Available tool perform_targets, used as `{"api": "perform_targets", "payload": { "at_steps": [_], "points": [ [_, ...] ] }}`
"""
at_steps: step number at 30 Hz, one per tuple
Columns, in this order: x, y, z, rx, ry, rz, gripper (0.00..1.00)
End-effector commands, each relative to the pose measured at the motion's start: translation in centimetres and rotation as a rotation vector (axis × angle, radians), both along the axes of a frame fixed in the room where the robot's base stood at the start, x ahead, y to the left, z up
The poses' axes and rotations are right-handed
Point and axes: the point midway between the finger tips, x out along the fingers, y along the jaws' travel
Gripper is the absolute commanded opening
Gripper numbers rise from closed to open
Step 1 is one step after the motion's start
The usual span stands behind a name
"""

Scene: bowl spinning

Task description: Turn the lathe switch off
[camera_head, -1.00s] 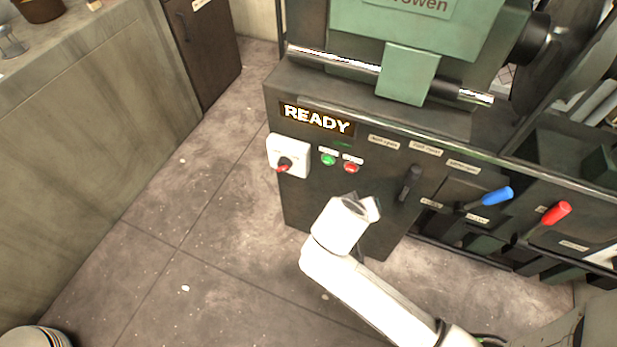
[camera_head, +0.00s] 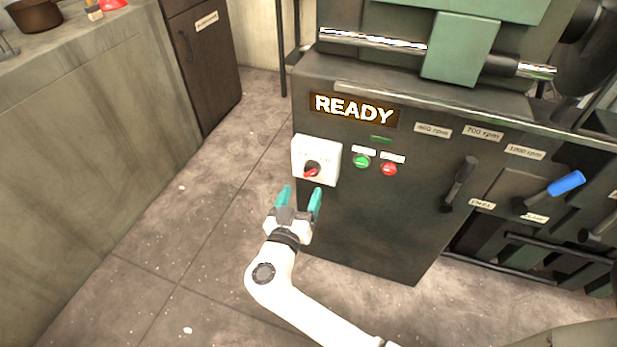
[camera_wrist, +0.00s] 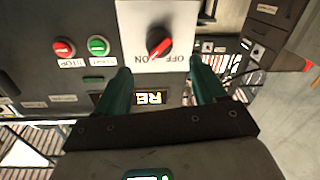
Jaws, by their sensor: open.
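The lathe switch is a white square plate (camera_head: 328,166) with a red and black rotary knob (camera_head: 312,171) on the dark front of the lathe. The wrist view shows the red knob (camera_wrist: 159,42) at a slant, with ON and OFF lettering on the plate (camera_wrist: 150,16) below it. My gripper (camera_head: 301,191) has teal fingers, spread apart and empty. It is just below and in front of the switch plate. In the wrist view, my gripper (camera_wrist: 161,72) has one finger on each side of the knob's line, apart from the knob.
A green button (camera_head: 361,161) and a red button (camera_head: 389,169) sit right of the switch under a READY display (camera_head: 353,109). A black lever (camera_head: 459,184) and a blue-handled lever (camera_head: 565,184) stand farther right. The floor (camera_head: 200,220) at left is clear.

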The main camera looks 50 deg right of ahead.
Motion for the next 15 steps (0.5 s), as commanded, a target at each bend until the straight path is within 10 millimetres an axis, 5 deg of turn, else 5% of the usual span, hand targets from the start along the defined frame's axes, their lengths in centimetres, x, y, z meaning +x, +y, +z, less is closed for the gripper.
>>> {"api": "perform_targets", "payload": {
  "at_steps": [7, 15],
  "points": [
    [1.8, -4.2, 0.0, 0.002, 0.000, -0.003, 0.70],
    [2.9, -6.4, 0.0, 0.001, 0.000, 0.000, 0.70]
  ]
}}
